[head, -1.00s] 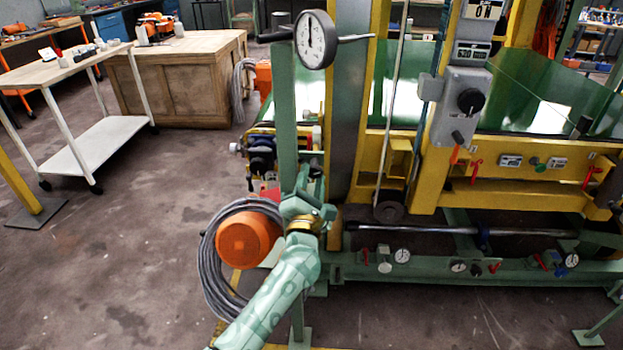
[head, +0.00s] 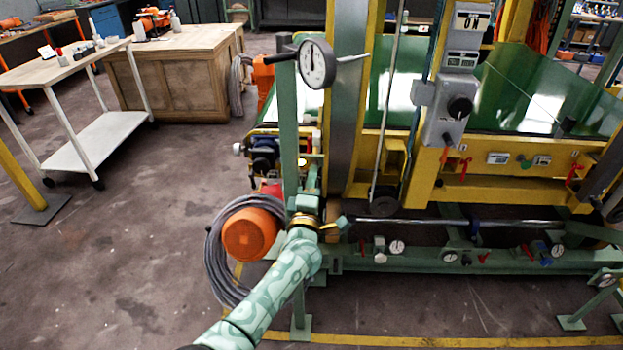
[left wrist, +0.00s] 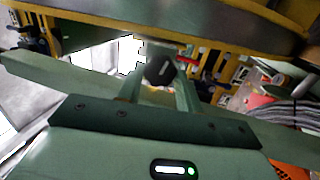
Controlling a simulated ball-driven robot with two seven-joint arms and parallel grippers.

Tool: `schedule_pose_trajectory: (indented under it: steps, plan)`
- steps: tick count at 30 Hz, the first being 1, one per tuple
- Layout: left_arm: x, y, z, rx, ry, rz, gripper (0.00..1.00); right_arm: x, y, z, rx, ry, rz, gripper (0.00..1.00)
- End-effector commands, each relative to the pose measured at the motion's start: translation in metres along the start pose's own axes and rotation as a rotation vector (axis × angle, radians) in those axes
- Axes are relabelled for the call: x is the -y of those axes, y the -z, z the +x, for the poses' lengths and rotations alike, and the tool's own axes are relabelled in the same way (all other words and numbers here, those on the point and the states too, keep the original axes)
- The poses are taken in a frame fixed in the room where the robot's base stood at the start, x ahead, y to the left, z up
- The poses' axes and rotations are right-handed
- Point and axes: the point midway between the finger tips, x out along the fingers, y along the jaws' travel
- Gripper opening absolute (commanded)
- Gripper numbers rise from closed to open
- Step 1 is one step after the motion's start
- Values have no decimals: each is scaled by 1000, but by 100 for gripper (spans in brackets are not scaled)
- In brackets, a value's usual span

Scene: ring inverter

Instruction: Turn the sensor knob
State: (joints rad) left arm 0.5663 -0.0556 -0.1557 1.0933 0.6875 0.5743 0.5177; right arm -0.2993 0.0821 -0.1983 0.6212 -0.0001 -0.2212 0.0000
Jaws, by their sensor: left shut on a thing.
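A black round knob (left wrist: 159,70) with a pale mark on its face shows between the fingertips of my left gripper (left wrist: 160,84) in the left wrist view. The two green fingers stand on either side of it, and the gripper is shut on it. In the head view my left gripper (head: 306,203) is low at the green post, left of the yellow frame; the held knob is hidden there. Another black knob (head: 460,107) is on the grey control panel (head: 446,122), well to the right of my left gripper. My right gripper is not in view.
A round dial gauge (head: 317,63) is on the green post above my left gripper. An orange reel (head: 250,234) with grey hose stands just left of my arm. The yellow machine frame (head: 480,190) rises at the right. Open floor lies at the left.

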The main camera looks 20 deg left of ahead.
Motion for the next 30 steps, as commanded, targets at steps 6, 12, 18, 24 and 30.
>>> schedule_pose_trajectory:
  steps: [6,12,18,24,30]
  plan:
    - [1,-1,-1,1,7,58,13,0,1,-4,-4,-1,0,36]
    - [2,-1,-1,2,9,74,13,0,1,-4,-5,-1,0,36]
    - [2,-1,-1,2,9,74,13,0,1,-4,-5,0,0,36]
    - [2,-1,-1,2,9,73,45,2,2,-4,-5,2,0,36]
    - [1,0,-1,1,7,73,45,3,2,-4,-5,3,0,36]
